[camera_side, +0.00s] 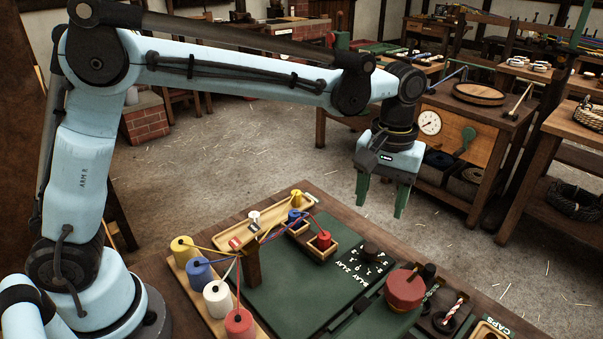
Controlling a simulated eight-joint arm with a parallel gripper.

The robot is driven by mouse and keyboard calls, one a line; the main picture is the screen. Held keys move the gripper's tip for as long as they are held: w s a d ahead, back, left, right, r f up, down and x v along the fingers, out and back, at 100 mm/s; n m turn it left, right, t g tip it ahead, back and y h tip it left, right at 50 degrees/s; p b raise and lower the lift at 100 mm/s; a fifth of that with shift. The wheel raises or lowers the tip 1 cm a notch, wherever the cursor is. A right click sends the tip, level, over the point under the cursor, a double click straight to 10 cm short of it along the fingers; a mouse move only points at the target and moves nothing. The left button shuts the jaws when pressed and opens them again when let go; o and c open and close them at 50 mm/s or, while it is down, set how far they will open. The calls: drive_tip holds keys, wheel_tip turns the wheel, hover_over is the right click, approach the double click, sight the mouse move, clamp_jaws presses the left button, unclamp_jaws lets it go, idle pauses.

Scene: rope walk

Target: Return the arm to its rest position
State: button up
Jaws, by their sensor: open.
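My light blue arm reaches across from the left in the side view. My gripper (381,204) has two green fingers that point down, apart, with nothing between them. It hangs beyond the back edge of the work table, above the floor in this view. The green work mat (290,285) lies below and to the left of it. No rest mark or cradle shows in view.
Yellow, blue, white and red spools (217,298) stand on a wooden strip at the front left, with strands running to a wooden post (252,267). A red round block (405,290) sits at the right. A bench with a dial (429,122) stands behind. Floor between is clear.

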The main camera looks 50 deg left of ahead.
drive_tip(key=shift+r, duration=0.6)
drive_tip(key=s+a+f+m+t, duration=0.1)
drive_tip(key=s+a+m+t, duration=0.3)
drive_tip(key=s+a, duration=0.9)
drive_tip(key=shift+s+a+t, duration=0.35)
drive_tip(key=shift+a+t, duration=0.95)
drive_tip(key=shift+t, duration=0.3)
